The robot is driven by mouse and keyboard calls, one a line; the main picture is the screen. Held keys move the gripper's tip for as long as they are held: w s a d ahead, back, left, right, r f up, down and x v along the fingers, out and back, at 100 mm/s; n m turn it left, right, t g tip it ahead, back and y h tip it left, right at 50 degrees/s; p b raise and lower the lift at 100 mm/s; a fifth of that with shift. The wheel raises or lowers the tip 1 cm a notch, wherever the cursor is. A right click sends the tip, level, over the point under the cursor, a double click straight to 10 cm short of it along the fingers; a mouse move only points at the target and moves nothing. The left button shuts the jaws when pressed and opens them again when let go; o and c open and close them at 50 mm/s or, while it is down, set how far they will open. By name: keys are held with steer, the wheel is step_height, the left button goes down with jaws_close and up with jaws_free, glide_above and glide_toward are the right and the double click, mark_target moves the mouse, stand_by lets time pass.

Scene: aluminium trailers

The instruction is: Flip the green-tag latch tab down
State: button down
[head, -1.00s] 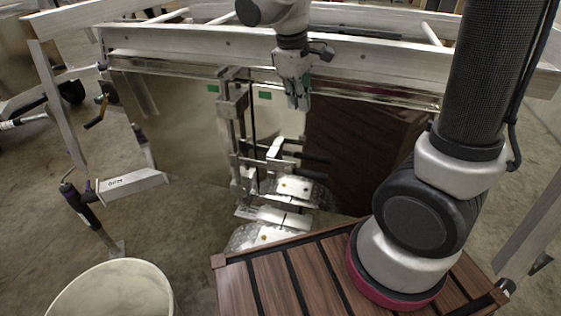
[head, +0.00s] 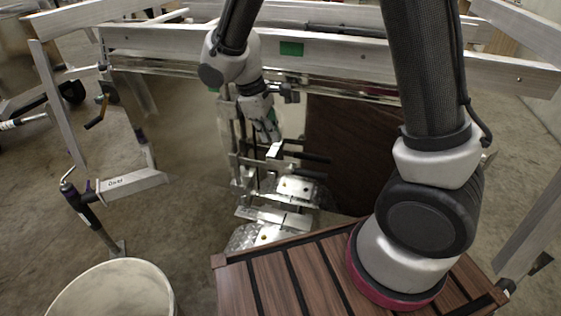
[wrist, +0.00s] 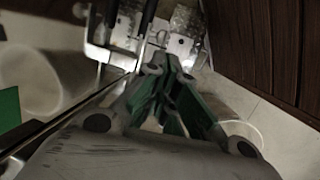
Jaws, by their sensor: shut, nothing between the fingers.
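A green tag (head: 291,48) sits on the front face of the trailer's aluminium rail. Another green patch (wrist: 8,108) shows at the left edge of the wrist view. My gripper (head: 273,136) is shut and empty, pointing down in front of the latch hardware, with its tips close to a pale metal tab (head: 275,151). In the wrist view, my gripper's green-padded fingers (wrist: 163,62) lie beside a pale bent metal bracket (wrist: 108,55). I cannot tell whether they touch. Which piece is the green-tag latch tab is not clear; my gripper hides part of the hardware.
Black-handled bars (head: 306,157) and metal plates (head: 296,188) stand below and right of my gripper. A dark brown panel (head: 345,150) is to the right. A pale bucket (head: 115,290) stands front left, near a jack (head: 85,205). Floor between them is open.

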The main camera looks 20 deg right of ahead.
glide_above(280, 166)
steer(key=s, duration=0.3)
step_height(280, 166, down, 11)
steer(key=shift+s+a, duration=0.2)
steer(key=shift+a, duration=0.2)
